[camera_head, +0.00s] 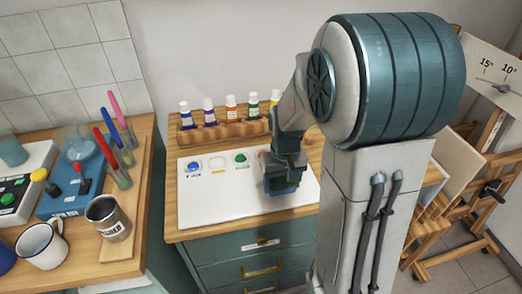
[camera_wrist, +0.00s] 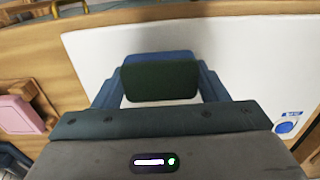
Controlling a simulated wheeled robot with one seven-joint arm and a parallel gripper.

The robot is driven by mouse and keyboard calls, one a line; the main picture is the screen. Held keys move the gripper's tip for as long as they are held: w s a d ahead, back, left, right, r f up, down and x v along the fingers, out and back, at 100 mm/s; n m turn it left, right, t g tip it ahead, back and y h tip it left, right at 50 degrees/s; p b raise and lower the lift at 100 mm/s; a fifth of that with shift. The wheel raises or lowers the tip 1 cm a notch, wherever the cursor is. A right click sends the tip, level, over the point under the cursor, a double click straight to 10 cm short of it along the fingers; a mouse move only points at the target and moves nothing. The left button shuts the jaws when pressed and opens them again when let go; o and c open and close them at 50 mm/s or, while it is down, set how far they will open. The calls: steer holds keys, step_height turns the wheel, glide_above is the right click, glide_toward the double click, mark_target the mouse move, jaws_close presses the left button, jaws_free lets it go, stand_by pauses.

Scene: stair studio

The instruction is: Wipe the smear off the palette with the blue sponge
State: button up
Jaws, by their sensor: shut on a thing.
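My gripper (camera_head: 282,180) is shut on the blue sponge (camera_head: 286,191), over the right part of the white palette (camera_head: 222,205). In the wrist view, the blue sponge (camera_wrist: 160,58) with a dark green face sits between the fingers of my gripper (camera_wrist: 158,85), and the palette (camera_wrist: 250,55) lies around it. I cannot tell whether the sponge touches the palette. The palette bears a blue paint blob (camera_head: 194,167), a pale patch and a green blob (camera_head: 240,158) along its back. I see no clear smear; the area under the sponge and gripper is hidden.
Several paint tubes stand in a wooden rack (camera_head: 222,131) behind the palette. A pink block (camera_wrist: 20,113) lies beside the palette. The left bench holds a metal cup (camera_head: 107,218), a white mug (camera_head: 42,245) and upright coloured tools. An easel (camera_head: 485,190) stands right. The palette's front left is clear.

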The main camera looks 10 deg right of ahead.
mark_target(282, 182)
steer(key=shift+r+p, duration=1.9)
steer(key=shift+r, duration=0.9)
steer(key=shift+f, duration=0.1)
